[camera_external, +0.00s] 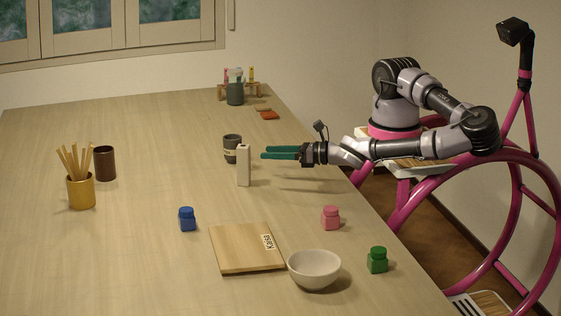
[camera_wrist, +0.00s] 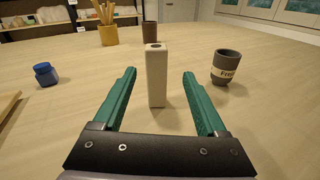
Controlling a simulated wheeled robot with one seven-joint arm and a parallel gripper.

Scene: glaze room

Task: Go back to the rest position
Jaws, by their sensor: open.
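My gripper (camera_external: 264,153) has green fingers and is stretched low over the table from the right. In the wrist view my gripper (camera_wrist: 159,75) is open, with nothing between its fingers. A tall cream block (camera_external: 243,166) stands upright on the table just beyond the fingertips; it also shows in the wrist view (camera_wrist: 157,80), centred between the fingers with a dark hole in its top. A grey labelled cup (camera_external: 232,148) stands behind the block, and in the wrist view the cup (camera_wrist: 227,66) is to the right of the fingers.
On the table (camera_external: 130,250) stand a blue jar (camera_external: 187,219), a pink jar (camera_external: 331,217), a green jar (camera_external: 377,260), a white bowl (camera_external: 314,269), a wooden board (camera_external: 245,250), a gold pot (camera_external: 81,192) with sticks and a brown cup (camera_external: 105,163). The table's left front is clear.

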